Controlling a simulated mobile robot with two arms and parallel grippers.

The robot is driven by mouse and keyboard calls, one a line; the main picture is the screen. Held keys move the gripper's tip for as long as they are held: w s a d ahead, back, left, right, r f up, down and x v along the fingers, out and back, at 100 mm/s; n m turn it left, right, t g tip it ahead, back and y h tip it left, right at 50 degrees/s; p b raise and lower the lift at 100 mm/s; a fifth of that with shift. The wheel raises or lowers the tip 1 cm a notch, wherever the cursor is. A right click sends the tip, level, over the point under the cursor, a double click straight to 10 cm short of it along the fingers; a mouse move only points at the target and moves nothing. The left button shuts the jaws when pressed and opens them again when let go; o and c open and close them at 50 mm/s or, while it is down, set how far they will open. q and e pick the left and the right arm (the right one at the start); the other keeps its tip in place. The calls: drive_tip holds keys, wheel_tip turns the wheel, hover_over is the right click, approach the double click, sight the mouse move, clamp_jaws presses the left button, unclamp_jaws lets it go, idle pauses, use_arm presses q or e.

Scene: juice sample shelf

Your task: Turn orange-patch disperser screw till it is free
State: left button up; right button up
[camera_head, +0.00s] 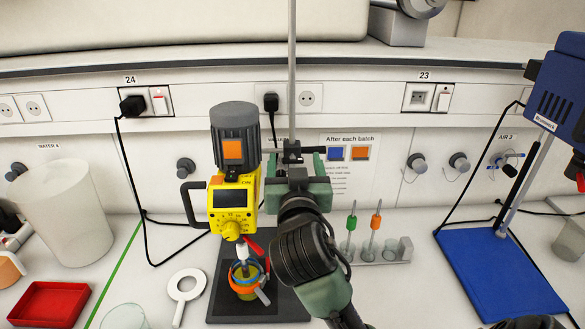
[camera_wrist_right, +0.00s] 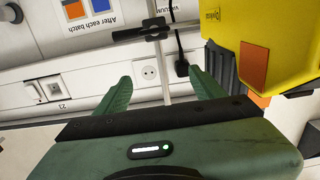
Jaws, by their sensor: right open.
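The orange-patch disperser (camera_head: 235,185) has a grey motor with an orange patch and a yellow body; it hangs on a thin upright rod. Its orange patch also shows in the wrist view (camera_wrist_right: 254,67). A black clamp (camera_head: 292,152) sits on the rod beside the motor; it also shows in the wrist view (camera_wrist_right: 150,33), apparently with its screw, whose exact shape is unclear. My right gripper (camera_head: 295,165) is open and empty just in front of the clamp. In the wrist view its green fingers (camera_wrist_right: 160,85) stand apart, with the clamp beyond their tips. My left gripper is out of view.
A jar (camera_head: 246,284) in an orange ring holder stands under the disperser shaft. A rack with green and orange tools (camera_head: 375,235) stands to the right. A blue disperser (camera_head: 560,95) with a blue base (camera_head: 495,275) is far right. A red tray (camera_head: 50,303) lies left.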

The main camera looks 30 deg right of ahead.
drive_tip(key=b, duration=0.5)
approach(293, 163)
drive_tip(key=p+x, duration=0.2)
drive_tip(key=x, duration=0.5)
drive_tip(key=shift+w+d, duration=0.2)
drive_tip(key=shift+w, duration=0.05)
drive_tip(key=shift+w+d+p, duration=0.2)
drive_tip(key=shift+w+p, duration=0.1)
drive_tip(key=shift+w, duration=0.05)
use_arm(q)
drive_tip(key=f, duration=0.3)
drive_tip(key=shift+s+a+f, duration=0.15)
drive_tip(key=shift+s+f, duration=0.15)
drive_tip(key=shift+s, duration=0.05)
use_arm(e)
drive_tip(key=shift+c, duration=0.3)
drive_tip(key=c, duration=1.3)
